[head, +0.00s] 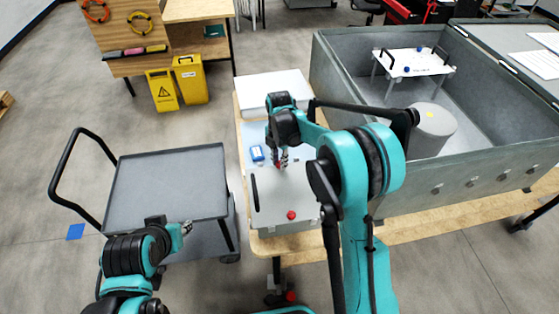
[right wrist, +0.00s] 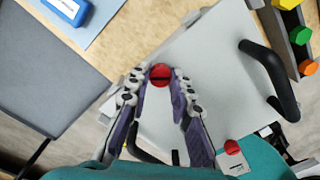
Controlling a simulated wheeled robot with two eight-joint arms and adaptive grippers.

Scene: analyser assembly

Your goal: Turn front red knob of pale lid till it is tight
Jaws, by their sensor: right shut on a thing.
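The pale lid (head: 270,207) lies on the near part of the wooden bench, with a black handle at its left edge. One red knob (right wrist: 160,75), with a dark line across it, sits at the lid's edge between the fingertips of my right gripper (right wrist: 161,82). In the head view my right gripper (head: 281,163) is shut on this knob at the lid's far edge and partly hides it. The other red knob (head: 291,215) is free on the near part of the lid; it also shows in the right wrist view (right wrist: 232,146). My left gripper (head: 186,228) is empty beside the cart.
A blue box (head: 257,153) lies on a pale blue mat just beyond the lid. A white box (head: 272,88) stands further back. A grey cart (head: 168,182) stands at left. A large grey basin (head: 335,85) with a cylinder (head: 433,128) is at right. Coloured knobs (right wrist: 300,36) lie near a handle.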

